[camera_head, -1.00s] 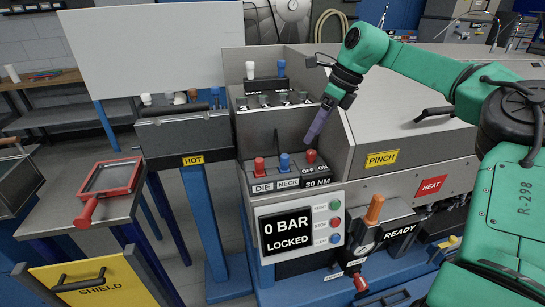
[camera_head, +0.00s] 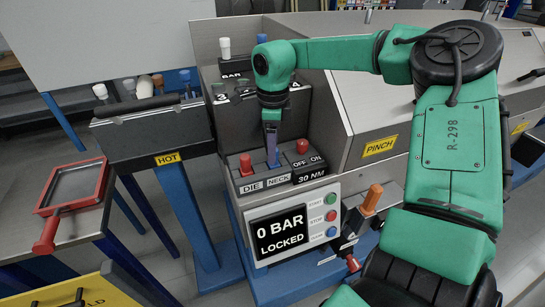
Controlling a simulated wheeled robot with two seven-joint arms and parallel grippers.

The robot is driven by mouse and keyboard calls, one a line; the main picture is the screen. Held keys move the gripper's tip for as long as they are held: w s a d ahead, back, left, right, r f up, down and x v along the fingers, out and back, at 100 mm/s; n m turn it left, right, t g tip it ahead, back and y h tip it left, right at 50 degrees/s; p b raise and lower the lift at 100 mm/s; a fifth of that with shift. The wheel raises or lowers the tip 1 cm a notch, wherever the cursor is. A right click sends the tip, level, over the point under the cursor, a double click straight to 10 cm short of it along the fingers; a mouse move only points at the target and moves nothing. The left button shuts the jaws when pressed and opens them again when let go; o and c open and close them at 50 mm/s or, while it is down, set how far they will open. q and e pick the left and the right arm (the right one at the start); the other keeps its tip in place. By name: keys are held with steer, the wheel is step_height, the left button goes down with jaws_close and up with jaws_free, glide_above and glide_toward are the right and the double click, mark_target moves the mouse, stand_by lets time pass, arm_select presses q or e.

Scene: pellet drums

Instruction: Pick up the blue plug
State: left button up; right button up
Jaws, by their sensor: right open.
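My right gripper (camera_head: 272,138) points straight down over the control block, at the post above the NECK label. My left gripper is not in view.
A red plug at DIE (camera_head: 245,163) and a red one at OFF/ON (camera_head: 302,146) stand close on either side. The display (camera_head: 280,235) reads 0 BAR LOCKED. A red-framed tray (camera_head: 75,187) lies at the left. The PINCH housing (camera_head: 370,120) is at the right.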

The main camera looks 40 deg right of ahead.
steer(key=shift+s+f, duration=0.2)
steer(key=shift+f, duration=1.1)
jaws_close()
